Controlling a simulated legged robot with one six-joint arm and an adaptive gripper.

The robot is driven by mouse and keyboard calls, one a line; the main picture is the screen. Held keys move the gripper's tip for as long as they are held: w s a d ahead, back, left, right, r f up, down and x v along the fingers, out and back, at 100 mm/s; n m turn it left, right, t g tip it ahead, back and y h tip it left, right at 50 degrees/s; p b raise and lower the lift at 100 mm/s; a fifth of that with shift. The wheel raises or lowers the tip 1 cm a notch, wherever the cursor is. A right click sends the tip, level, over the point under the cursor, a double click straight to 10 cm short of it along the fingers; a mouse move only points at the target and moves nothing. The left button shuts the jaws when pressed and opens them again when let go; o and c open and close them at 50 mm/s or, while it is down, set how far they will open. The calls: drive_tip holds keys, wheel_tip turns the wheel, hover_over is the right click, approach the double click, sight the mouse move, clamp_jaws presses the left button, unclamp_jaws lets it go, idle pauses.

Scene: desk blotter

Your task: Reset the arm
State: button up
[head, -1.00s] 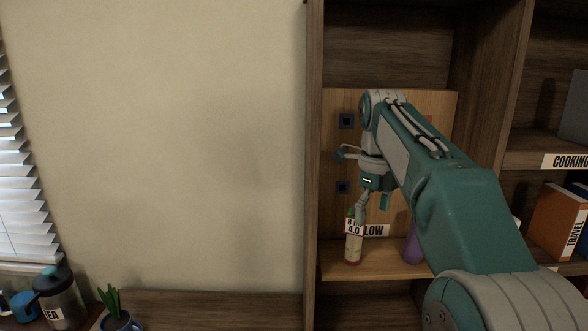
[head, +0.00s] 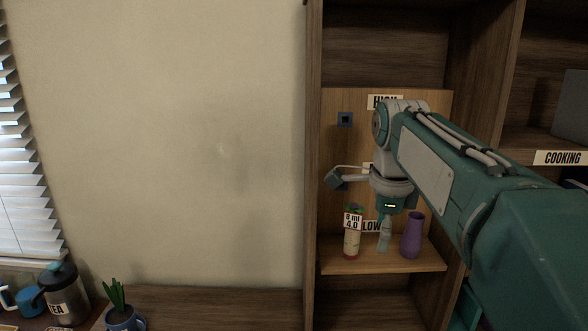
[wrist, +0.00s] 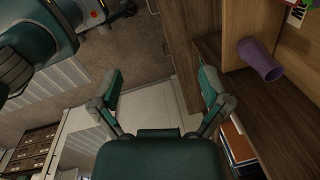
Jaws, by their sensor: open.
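My gripper (head: 385,235) hangs from my teal and grey arm in front of the wooden shelf unit in the head view. Its fingers point down, between a labelled bottle and a purple vase, nearer the camera than the shelf board. In the wrist view my gripper (wrist: 165,85) shows two fingers spread apart with nothing between them. The bottle (head: 352,240) stands upright on the low shelf with a "4.0" label. The purple vase (head: 411,237) stands upright to its right and also shows in the wrist view (wrist: 260,60).
The low shelf board (head: 345,266) carries the bottle and vase. "HIGH" and "LOW" labels mark the back panel (head: 335,150). A "COOKING" shelf edge (head: 560,158) is at right. A tea jug (head: 62,290) and potted plant (head: 122,318) stand at lower left. The wall area is clear.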

drive_tip(key=s+f+n+t, duration=0.2)
drive_tip(key=s+f+n, duration=0.5)
drive_tip(key=s+n, duration=0.3)
drive_tip(key=s+f+n+t, duration=0.2)
drive_tip(key=s+f+n, duration=0.5)
drive_tip(key=s+n, duration=0.3)
drive_tip(key=shift+s+d+f+n, duration=0.15)
drive_tip(key=shift+s+f+n, duration=0.1)
drive_tip(key=shift+f+n, duration=0.15)
